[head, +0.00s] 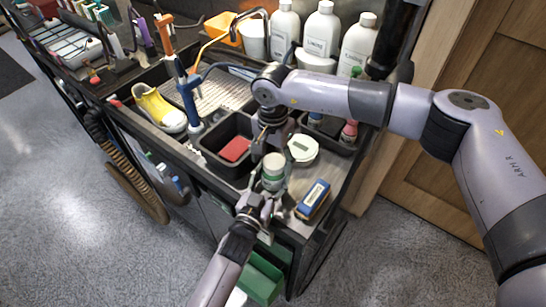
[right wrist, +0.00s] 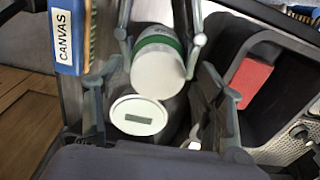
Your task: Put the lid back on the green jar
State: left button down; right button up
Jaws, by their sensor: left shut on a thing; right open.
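The green jar (head: 273,172) is white with a green band and stands upright at the counter's front. My left gripper (head: 262,192) is shut around its side; the jar (right wrist: 160,62) also shows between the left fingers in the right wrist view. Its white end faces that camera; I cannot tell any opening. The lid (right wrist: 138,115) shows flat, label up, in the right wrist view. My right gripper (head: 266,150) is open and empty above the jar and lid area.
A black tray (head: 213,153) with a red sponge (head: 235,149) is at left. White bottles (head: 321,32) stand at the back, and a yellow shoe (head: 158,108) sits by the sink.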

jog(key=shift+d+r, duration=0.1)
jog(key=shift+r, duration=2.2)
jog(key=shift+c, duration=0.3)
notch_tip(320, 180, up, 3)
jog(key=n, duration=0.4)
jog(key=shift+r, duration=0.2)
jog(key=shift+f, duration=4)
